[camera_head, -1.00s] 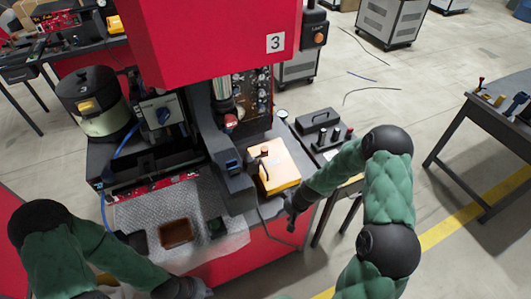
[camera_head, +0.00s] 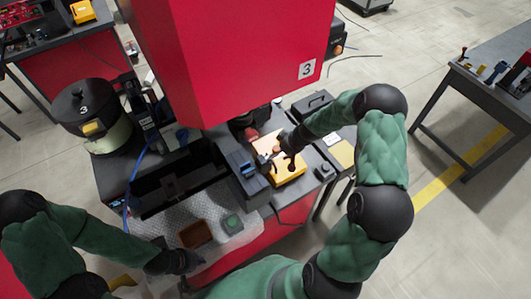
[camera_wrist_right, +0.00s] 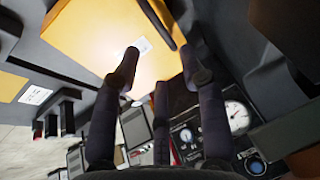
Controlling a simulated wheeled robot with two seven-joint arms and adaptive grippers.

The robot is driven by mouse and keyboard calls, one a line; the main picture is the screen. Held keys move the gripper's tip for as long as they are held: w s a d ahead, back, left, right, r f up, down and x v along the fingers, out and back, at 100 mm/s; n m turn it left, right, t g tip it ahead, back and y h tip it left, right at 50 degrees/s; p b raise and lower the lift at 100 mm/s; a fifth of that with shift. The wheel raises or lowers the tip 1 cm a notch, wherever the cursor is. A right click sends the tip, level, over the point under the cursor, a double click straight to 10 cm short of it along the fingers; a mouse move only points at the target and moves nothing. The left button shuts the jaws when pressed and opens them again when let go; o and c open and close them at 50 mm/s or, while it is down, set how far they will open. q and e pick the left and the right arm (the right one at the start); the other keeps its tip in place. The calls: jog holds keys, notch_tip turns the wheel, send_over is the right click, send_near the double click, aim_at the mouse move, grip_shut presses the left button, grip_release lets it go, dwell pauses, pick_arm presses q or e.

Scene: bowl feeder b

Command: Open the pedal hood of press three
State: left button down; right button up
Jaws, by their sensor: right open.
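Press three is the red machine (camera_head: 235,60) with a "3" plate. The yellow pedal hood (camera_head: 291,171) sits low at its front right, partly hidden by my right gripper (camera_head: 290,160). In the right wrist view the hood (camera_wrist_right: 105,38) shows a white label and a dark bar. My right gripper (camera_wrist_right: 160,72) has its fingers spread and empty, in front of the hood's edge; whether they touch it I cannot tell. My left gripper (camera_head: 190,264) hangs low by the press's front edge, its fingers too small to read.
Gauges (camera_wrist_right: 237,115) are close to my right fingers. A side bench (camera_head: 480,95) stands at right, with open floor between.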

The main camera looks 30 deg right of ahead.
aim_at(279, 157)
jog(key=shift+x, duration=3.8)
grip_shut()
